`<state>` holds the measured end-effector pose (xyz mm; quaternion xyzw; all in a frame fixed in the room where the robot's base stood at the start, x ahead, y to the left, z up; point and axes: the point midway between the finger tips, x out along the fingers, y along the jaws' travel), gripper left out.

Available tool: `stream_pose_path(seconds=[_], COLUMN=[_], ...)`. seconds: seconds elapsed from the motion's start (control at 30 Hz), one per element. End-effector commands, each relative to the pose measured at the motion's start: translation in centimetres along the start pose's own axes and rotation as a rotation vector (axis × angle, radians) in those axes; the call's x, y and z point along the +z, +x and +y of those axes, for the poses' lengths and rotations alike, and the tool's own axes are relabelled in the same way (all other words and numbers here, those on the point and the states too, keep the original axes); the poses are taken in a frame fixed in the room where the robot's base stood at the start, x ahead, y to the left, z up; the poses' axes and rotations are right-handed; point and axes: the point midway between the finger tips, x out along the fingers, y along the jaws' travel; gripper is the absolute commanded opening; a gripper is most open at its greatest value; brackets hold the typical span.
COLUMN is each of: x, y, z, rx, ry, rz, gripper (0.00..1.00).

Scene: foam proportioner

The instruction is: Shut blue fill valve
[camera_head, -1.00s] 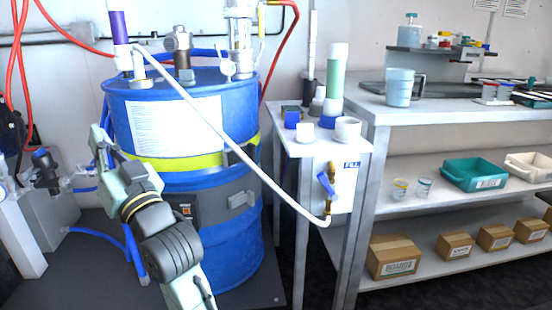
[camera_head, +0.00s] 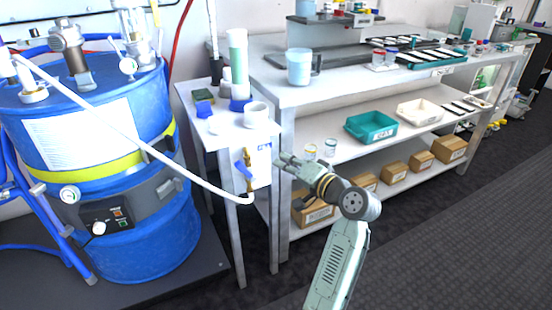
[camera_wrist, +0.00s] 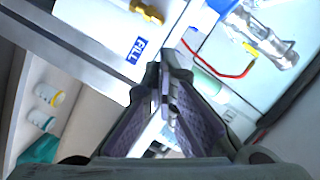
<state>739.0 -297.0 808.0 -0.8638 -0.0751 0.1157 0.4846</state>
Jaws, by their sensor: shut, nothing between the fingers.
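The blue fill valve (camera_head: 242,170) is a small blue lever on brass fittings, mounted on a white plate (camera_head: 264,165) marked FILL at the front of the small side table. The lever is tilted across the brass body. A white hose (camera_head: 150,150) runs into its lower end. My gripper (camera_head: 281,161) is shut and empty, just right of the plate and apart from the lever in the picture. In the wrist view my gripper (camera_wrist: 168,85) points past the FILL label (camera_wrist: 137,48). Brass (camera_wrist: 148,12) shows at the top edge there; I cannot make out the blue lever.
A blue drum (camera_head: 160,225) with a yellow band stands left of the valve. Cups and a green-filled cylinder (camera_head: 238,62) stand on the side table. A workbench (camera_head: 275,95) with a lower shelf of bins lies right and behind my gripper. Floor in front is clear.

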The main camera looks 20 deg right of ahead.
Motion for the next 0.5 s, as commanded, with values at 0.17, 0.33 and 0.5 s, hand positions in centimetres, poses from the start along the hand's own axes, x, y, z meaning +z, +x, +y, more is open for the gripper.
stream_pose_path(seconds=[0.17,0.33,0.5], x=[-0.1,-0.1,2.1], y=[3.8,7.5,8.6], z=[-0.3,-0.3,-0.1], rx=[0.000,0.000,0.002], ry=[0.001,-0.001,0.000], rz=[-0.002,-0.002,-0.001], gripper=[0.00,0.00,0.00])
